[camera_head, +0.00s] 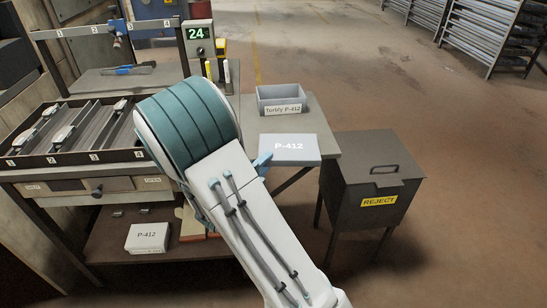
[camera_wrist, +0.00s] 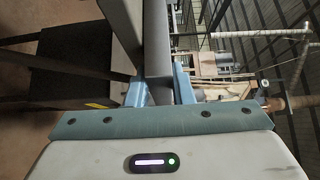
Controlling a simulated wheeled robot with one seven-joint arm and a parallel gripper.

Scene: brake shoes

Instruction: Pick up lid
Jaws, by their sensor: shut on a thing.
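The lid (camera_head: 297,156) is a pale grey, shallow piece marked "P-412". In the head view it is at the right end of the workbench, in front of an open grey box (camera_head: 281,108) that also bears a P-412 label. My gripper (camera_head: 262,162) is at the lid's left edge, one blue finger showing and the rest hidden by my arm. In the wrist view my gripper (camera_wrist: 159,92) has its two blue fingers shut on a grey piece, the lid (camera_wrist: 157,45). I cannot tell whether the lid touches the bench.
A dark reject bin (camera_head: 376,176) with a handled top stands right of the bench (camera_head: 318,122). A tray of numbered lanes (camera_head: 88,130) holding metal parts is at left. A white P-412 box (camera_head: 147,238) lies on the lower shelf.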

